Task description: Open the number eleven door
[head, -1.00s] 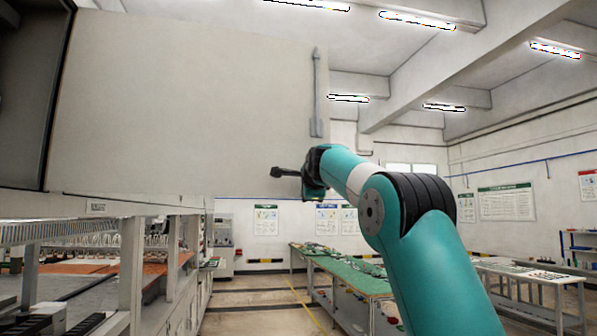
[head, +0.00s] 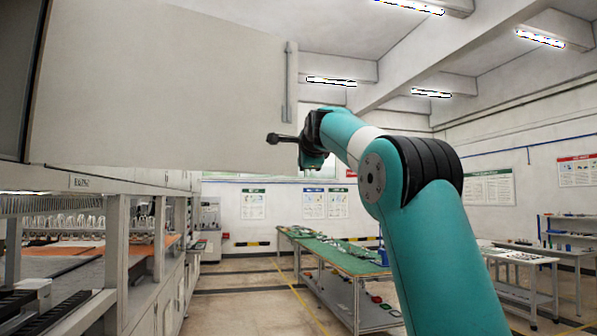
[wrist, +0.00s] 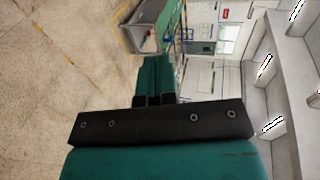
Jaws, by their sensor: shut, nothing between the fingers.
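A large off-white door panel (head: 150,85) fills the upper left of the head view. It stands swung out from the cabinet, and a dark opening edge (head: 15,75) shows at its left. A long grey vertical handle (head: 289,82) is at the panel's right edge. No number eleven is legible on it. My gripper (head: 272,138) is shut and empty, below the handle and near the panel's lower right corner, pointing left. I cannot tell whether it touches the panel. In the wrist view my gripper's fingers (wrist: 154,99) show close together, with no door in sight.
Below the door is a machine bench (head: 120,250) with posts and a small label plate (head: 82,183). A green-topped table (head: 335,255) stands in the middle distance. White tables (head: 525,262) are at the right. Bare floor (head: 250,295) lies between bench and green table.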

